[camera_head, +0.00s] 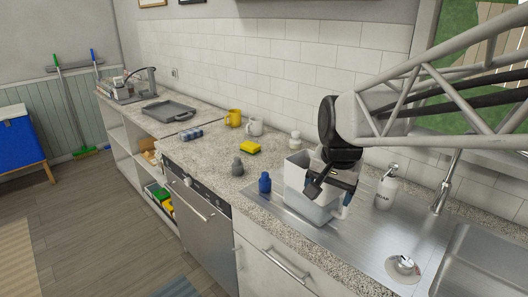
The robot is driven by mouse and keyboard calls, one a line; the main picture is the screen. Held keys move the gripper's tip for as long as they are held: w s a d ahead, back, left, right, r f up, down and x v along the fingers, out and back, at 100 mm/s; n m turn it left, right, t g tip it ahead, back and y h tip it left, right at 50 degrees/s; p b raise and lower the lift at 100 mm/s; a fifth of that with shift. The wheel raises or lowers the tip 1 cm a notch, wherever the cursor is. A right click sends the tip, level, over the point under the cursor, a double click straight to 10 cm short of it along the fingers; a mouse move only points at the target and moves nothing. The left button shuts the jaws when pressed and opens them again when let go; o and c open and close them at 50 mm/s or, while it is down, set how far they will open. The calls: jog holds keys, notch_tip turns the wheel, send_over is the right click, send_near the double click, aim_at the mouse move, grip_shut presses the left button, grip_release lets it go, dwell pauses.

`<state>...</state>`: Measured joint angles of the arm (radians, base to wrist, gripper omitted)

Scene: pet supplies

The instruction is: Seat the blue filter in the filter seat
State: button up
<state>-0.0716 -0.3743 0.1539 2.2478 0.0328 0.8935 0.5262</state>
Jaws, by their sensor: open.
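The blue filter (265,183) appears to be the small blue bottle-shaped piece standing upright on the counter, left of a pale grey, open-topped container (297,181). My black gripper (328,192) points down over the right part of this container. It is open, and I see nothing held between its fingers. The gripper is to the right of the blue piece and apart from it. A bluish part shows at the container's right side, partly behind the gripper. I cannot make out the filter seat; it may be in the container, whose inside is largely hidden.
A similar grey piece (237,167) and white piece (295,140) stand nearby. A soap bottle (386,187), faucet (444,187) and sink (480,262) lie right.

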jog(key=w+a+f+m, duration=0.1)
jog(key=w+a+m, duration=0.25)
jog(key=w, duration=0.85)
jog(key=m+g, duration=0.2)
jog(key=m, duration=0.6)
send_over(265, 181)
jog(key=f, duration=1.3)
jog(key=shift+w+d+f, duration=0.1)
jog(key=shift+w+f, duration=0.15)
jog(key=shift+f, duration=0.15)
jog(key=shift+w+f+g, duration=0.3)
jog(key=shift+w+f, duration=0.05)
jog(key=shift+f, duration=1.3)
jog(key=shift+w+f, duration=0.1)
jog(key=shift+f, duration=2.5)
